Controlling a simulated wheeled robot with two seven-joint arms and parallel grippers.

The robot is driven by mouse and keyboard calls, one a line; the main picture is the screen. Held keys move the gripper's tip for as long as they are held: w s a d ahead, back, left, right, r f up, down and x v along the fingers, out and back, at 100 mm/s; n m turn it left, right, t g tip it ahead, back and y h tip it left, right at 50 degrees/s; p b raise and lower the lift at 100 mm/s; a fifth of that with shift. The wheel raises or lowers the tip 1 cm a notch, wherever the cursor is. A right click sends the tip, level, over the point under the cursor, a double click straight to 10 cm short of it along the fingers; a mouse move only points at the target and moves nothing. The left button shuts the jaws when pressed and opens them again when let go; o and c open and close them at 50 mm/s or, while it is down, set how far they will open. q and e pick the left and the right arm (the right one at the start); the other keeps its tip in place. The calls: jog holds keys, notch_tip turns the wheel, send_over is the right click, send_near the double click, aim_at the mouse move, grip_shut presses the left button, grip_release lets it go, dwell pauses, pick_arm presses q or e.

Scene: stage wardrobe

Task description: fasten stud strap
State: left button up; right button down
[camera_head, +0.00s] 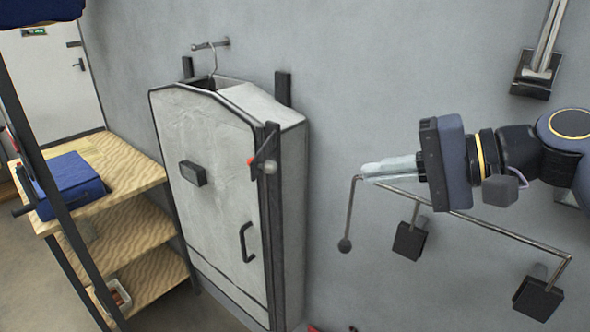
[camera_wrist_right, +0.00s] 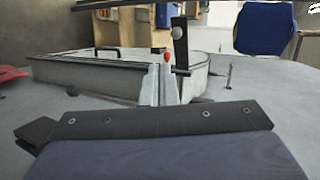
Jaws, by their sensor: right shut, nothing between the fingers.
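A tall pale grey case (camera_head: 215,150) with dark edging, like a garment case, stands against the wall in the head view. It also shows in the right wrist view (camera_wrist_right: 95,85). A dark strap (camera_head: 269,143) with a round grey stud (camera_head: 270,168) and a small red tip (camera_head: 251,161) is at its upper right front edge. The stud (camera_wrist_right: 178,32) and the red tip (camera_wrist_right: 166,56) show beyond my fingers in the wrist view. Whether the strap is fastened is unclear. My right gripper (camera_head: 364,170) is shut and empty, right of the case and apart from the strap. My left gripper is not in view.
A bent metal rail (camera_head: 480,225) on wall brackets runs just below my right gripper. A wooden shelf unit (camera_head: 130,165) with a blue box (camera_head: 72,183) stands left of the case. A hanger hook (camera_head: 213,58) hangs from a wall peg above the case.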

jog(key=r+p+x, duration=0.2)
jog(key=p+x, duration=0.1)
jog(key=x, duration=1)
jog(key=shift+w+a, duration=0.2)
jog(key=shift+a, duration=0.2)
jog(key=shift+d, duration=0.1)
